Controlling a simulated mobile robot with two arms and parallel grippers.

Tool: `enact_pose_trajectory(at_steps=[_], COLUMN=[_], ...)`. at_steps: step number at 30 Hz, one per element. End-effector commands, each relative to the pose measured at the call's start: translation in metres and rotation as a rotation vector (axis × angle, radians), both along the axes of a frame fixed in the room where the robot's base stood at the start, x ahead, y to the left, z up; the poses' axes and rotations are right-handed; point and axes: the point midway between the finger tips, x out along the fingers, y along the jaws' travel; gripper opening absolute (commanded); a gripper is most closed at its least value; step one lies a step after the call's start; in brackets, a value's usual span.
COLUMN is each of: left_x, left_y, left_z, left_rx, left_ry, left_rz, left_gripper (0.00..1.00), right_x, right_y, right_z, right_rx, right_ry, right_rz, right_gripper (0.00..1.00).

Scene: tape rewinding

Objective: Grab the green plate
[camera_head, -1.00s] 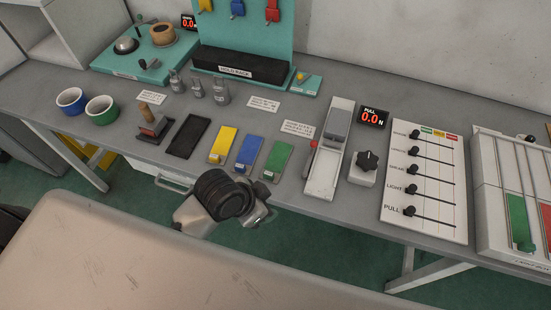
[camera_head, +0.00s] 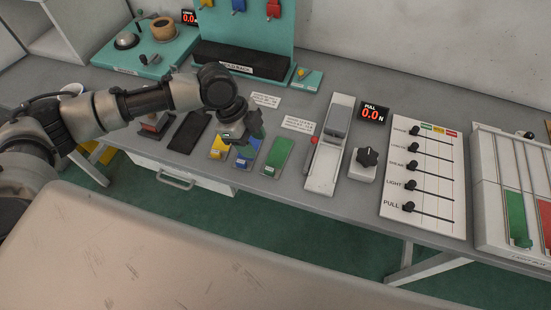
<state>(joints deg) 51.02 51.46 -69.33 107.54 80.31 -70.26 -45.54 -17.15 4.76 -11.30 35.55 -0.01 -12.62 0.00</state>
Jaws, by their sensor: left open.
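The green plate (camera_head: 279,153) lies flat on the grey bench, at the right end of a row of coloured plates. The blue plate (camera_head: 246,155) is just left of it and partly hidden under my left gripper. The yellow plate (camera_head: 219,146) is further left, also partly covered. My left gripper (camera_head: 246,140) is open and points down above the blue plate, left of the green plate and apart from it. My right gripper is not in view.
A black plate (camera_head: 190,132) and a stamp-like block (camera_head: 155,124) are left of the row. A white slider device (camera_head: 325,160) and a black knob (camera_head: 368,157) stand to the right. The hold rack (camera_head: 240,62) is behind.

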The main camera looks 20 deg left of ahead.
Motion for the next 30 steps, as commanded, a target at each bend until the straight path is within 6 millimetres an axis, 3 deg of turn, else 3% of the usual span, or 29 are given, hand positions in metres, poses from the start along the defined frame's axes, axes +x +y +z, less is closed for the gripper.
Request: enact_pose_trajectory(at_steps=[7, 16, 24, 30], left_x=[-0.001, -0.003, -0.004, -0.004], left_y=[-0.013, -0.024, -0.036, -0.037], left_z=[-0.033, -0.057, -0.093, -0.098], left_rx=[0.000, -0.001, 0.000, 0.000], left_ry=[0.005, 0.005, 0.004, 0.002], left_rz=[0.000, 0.000, 0.002, 0.001], left_gripper=[0.47, 0.47, 0.47, 0.47], right_x=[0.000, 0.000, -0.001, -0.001], right_y=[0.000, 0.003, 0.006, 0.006], right_z=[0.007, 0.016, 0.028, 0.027], right_rx=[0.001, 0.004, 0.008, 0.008], right_ry=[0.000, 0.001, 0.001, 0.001], right_rz=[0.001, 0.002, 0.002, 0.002], right_gripper=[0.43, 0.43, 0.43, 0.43])
